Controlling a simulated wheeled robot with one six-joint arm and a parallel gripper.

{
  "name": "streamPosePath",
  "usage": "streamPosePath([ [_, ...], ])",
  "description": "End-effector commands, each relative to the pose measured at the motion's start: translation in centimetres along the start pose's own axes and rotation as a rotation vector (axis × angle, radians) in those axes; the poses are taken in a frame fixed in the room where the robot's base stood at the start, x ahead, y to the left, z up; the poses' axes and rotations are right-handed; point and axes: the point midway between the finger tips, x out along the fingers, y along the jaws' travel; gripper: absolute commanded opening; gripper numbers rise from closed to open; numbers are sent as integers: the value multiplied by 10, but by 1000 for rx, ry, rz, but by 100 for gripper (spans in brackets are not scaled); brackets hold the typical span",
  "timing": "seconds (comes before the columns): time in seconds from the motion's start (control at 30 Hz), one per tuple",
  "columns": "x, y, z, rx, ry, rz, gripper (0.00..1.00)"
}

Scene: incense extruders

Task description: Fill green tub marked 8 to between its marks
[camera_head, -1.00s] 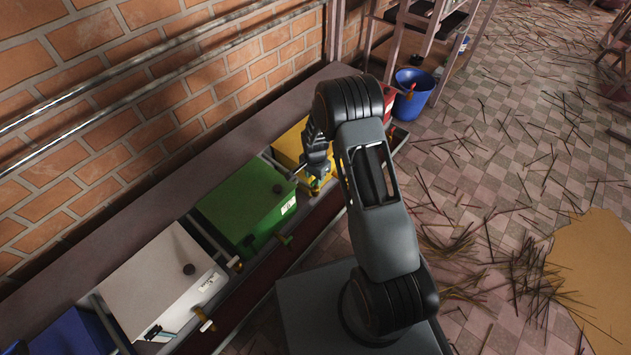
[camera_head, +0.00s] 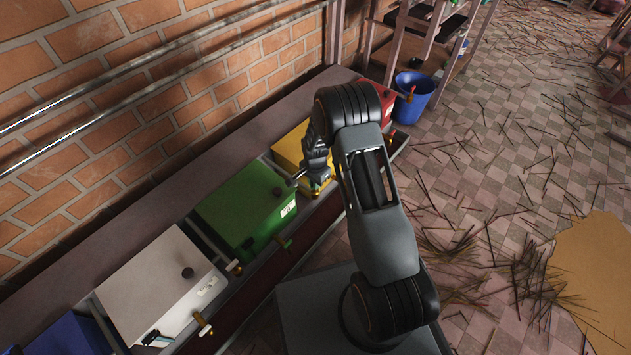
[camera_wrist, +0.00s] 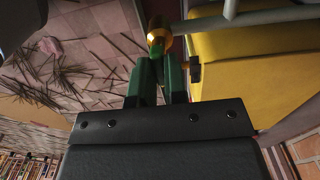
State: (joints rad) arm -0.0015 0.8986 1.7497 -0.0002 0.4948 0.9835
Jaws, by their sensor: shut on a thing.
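The green tub (camera_head: 240,205) is a lidded box with a dark knob on top and a white front label (camera_head: 288,209), too small to read. A brass tap (camera_head: 284,242) is at its front. Its inside and level marks do not show. My gripper (camera_head: 319,182) is beyond it, low at the front of the yellow tub (camera_head: 291,148). In the wrist view my gripper (camera_wrist: 163,72) is shut on a small brass fitting with a green part (camera_wrist: 157,38), below a grey pipe (camera_wrist: 245,15). The fingers partly hide this fitting.
A white tub (camera_head: 160,285) and a blue tub (camera_head: 65,335) stand to the left in the row, a red one (camera_head: 382,97) beyond the yellow. A blue bucket (camera_head: 413,92) stands on the floor, where thin sticks lie scattered. A brick wall runs behind.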

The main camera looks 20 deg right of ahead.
Motion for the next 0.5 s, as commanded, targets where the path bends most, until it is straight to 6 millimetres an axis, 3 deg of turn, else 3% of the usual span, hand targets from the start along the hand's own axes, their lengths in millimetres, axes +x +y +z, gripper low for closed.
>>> streamPosePath([
  [0.5, -1, -2, 0, -122, 2, -3, 0],
])
